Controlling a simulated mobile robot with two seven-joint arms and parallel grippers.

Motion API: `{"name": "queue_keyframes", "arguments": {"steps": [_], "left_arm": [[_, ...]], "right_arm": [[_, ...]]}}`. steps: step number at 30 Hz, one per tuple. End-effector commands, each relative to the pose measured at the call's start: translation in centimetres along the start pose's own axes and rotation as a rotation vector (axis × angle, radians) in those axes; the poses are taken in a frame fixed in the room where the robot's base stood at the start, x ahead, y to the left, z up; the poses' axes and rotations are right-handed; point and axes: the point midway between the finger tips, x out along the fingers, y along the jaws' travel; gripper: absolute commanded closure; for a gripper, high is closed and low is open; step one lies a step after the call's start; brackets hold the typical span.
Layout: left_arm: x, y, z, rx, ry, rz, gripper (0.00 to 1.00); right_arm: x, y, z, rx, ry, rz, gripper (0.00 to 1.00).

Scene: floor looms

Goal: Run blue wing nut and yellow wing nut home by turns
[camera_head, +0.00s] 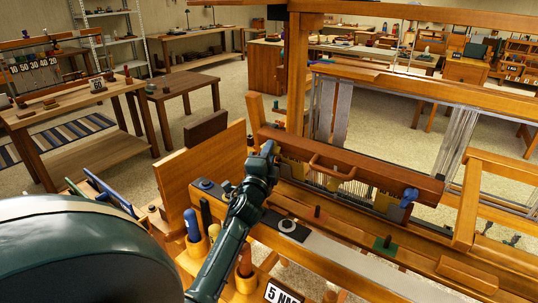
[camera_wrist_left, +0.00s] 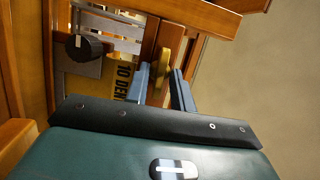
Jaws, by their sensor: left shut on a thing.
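The blue wing nut (camera_head: 408,196) sits at the right end of the loom's wooden beam (camera_head: 350,166), with no gripper near it. My left gripper (camera_head: 274,153) is at the beam's left end. In the left wrist view the yellow wing nut (camera_wrist_left: 161,62) shows between the two blue-grey fingers (camera_wrist_left: 161,88), and the gripper is shut on it. In the head view the gripper hides the yellow wing nut. How far either nut is screwed in cannot be told. My right gripper is not in view.
A pale disc (camera_head: 287,226) and a green piece (camera_head: 384,246) lie on the loom's front ledge. A black knob (camera_wrist_left: 83,47) and a yellow label (camera_wrist_left: 122,80) are near the gripper.

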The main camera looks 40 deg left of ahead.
Motion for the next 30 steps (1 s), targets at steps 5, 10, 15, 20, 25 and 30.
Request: {"name": "queue_keyframes", "arguments": {"steps": [5,10,15,20,25,30], "left_arm": [[0.0,0.0,-0.1,-0.001,0.002,0.001,0.72],[0.0,0.0,0.0,-0.001,0.001,0.0,0.69],[-0.4,0.1,0.0,-0.002,0.001,0.001,0.69],[-2.5,0.2,0.0,-0.001,0.001,0.002,0.69],[-6.5,0.3,0.0,-0.003,0.001,0.004,0.69],[-10.0,0.3,0.0,-0.003,0.0,0.003,0.69]], "right_arm": [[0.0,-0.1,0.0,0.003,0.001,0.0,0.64],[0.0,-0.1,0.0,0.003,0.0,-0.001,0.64],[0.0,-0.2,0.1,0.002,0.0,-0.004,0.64],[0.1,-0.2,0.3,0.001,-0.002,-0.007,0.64],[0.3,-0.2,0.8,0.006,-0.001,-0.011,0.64],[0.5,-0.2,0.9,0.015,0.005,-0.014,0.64]]}}
